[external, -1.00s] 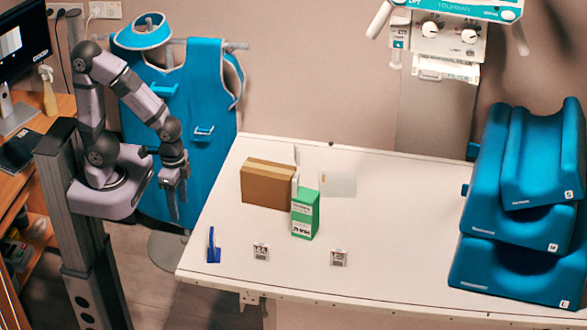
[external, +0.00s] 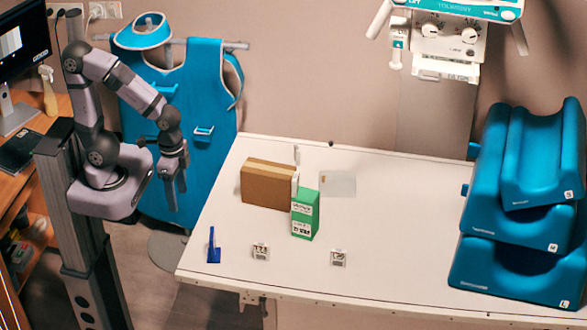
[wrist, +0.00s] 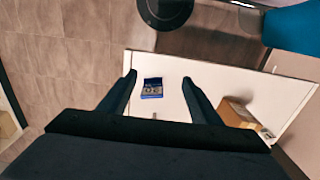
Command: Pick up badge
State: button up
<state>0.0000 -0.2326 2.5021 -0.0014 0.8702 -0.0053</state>
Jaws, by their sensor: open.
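My gripper (external: 176,198) is open and empty, hanging in the air left of the white table. In the wrist view its two fingers (wrist: 159,79) are spread, with a small blue item with a printed face (wrist: 152,88) seen beyond and between them. The small blue upright item (external: 213,247) near the table's front left corner appears to be the same thing. I cannot tell which of these is the badge.
A brown box (external: 268,185) and a green-and-white carton (external: 305,214) stand mid-table. Blue cushions (external: 520,245) fill the right end. A blue apron (external: 200,120) hangs behind my arm. The front middle and right of the table (external: 410,240) are clear.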

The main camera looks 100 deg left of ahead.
jog(key=r, duration=0.2)
jog(key=n+t+y+b, duration=0.2)
jog(key=t+y+b, duration=0.1)
jog(key=t+b, duration=0.9)
send_near(309, 195)
jog(key=s+a, duration=0.1)
jog(key=s, duration=0.1)
jog(key=w+a+r+m+t+h+b, duration=0.1)
jog(key=w+r+m+t+h+b, duration=0.2)
jog(key=t+b, duration=0.4)
jog(key=shift+n+g, duration=0.5)
jog(key=shift+w+f+p, duration=0.5)
jog(key=shift+w+f, duration=0.1)
jog(key=shift+w, duration=0.65)
jog(key=shift+w+f+p, duration=0.5)
jog(key=shift+w+f, duration=0.15)
jog(key=shift+w, duration=0.6)
jog(key=shift+w+f+p, duration=0.5)
jog(key=shift+w+f, duration=0.1)
jog(key=shift+w, duration=0.7)
